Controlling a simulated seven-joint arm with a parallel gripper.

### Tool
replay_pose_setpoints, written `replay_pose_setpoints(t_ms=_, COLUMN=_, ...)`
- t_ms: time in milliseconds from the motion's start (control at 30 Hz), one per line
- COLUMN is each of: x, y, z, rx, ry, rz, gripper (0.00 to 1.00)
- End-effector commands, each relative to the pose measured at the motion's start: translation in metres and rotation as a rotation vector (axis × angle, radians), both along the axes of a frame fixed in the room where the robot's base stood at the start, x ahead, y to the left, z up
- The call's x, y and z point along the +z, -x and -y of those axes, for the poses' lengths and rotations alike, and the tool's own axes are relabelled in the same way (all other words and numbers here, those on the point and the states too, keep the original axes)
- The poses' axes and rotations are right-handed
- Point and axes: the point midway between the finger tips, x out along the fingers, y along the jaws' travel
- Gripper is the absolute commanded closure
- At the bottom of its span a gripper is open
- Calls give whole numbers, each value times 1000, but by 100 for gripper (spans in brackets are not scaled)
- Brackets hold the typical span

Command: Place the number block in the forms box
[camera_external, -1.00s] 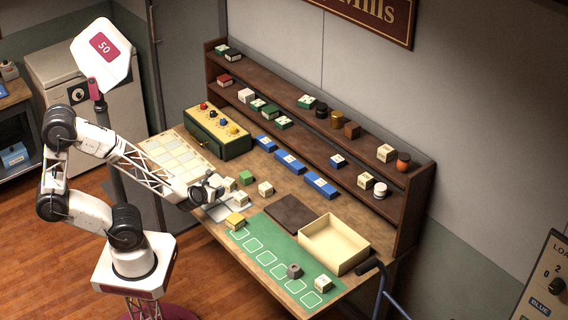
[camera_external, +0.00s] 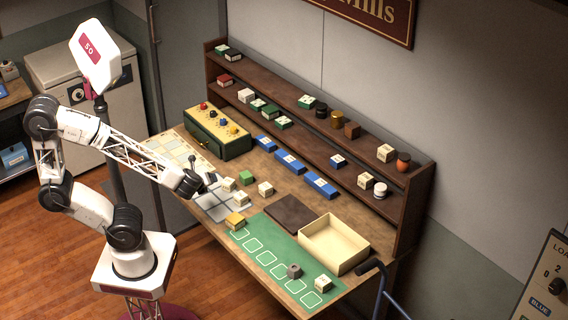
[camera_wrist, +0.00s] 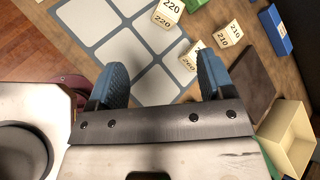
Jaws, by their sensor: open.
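Several cream number blocks stand on the bench. In the wrist view one reads 220 (camera_wrist: 166,14), one 260 (camera_wrist: 190,60) and one 210 (camera_wrist: 229,34). In the external view cream blocks (camera_external: 241,199) stand right of my gripper (camera_external: 205,181). Which block the task means cannot be told. An open, empty cream box (camera_external: 334,246), perhaps the forms box, is at the bench's right; part of it shows in the wrist view (camera_wrist: 289,136). My gripper's blue fingers (camera_wrist: 162,75) are apart with nothing between them, above the grey grid. The 260 block is near the right finger.
A green block (camera_external: 246,177) stands among the cream ones. A brown mat (camera_external: 297,214) lies left of the cream box. The green outlined strip (camera_external: 265,257) holds a yellow, a grey and a cream block. Blue boxes (camera_external: 290,162) and a shelf (camera_external: 330,128) line the back.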

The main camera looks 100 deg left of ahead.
Motion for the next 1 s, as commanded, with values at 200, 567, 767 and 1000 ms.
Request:
replay_pose_setpoints(t_ms=200, x=27, y=6, z=37, rx=207, ry=210, rz=189, gripper=25)
replay_pose_setpoints(t_ms=567, x=66, y=12, z=114, rx=555, ry=599, rz=423, gripper=25)
replay_pose_setpoints(t_ms=767, x=91, y=14, z=164, rx=746, ry=827, rz=499, gripper=25)
replay_pose_setpoints(t_ms=1000, x=114, y=16, z=208, rx=914, ry=1024, rz=526, gripper=25)
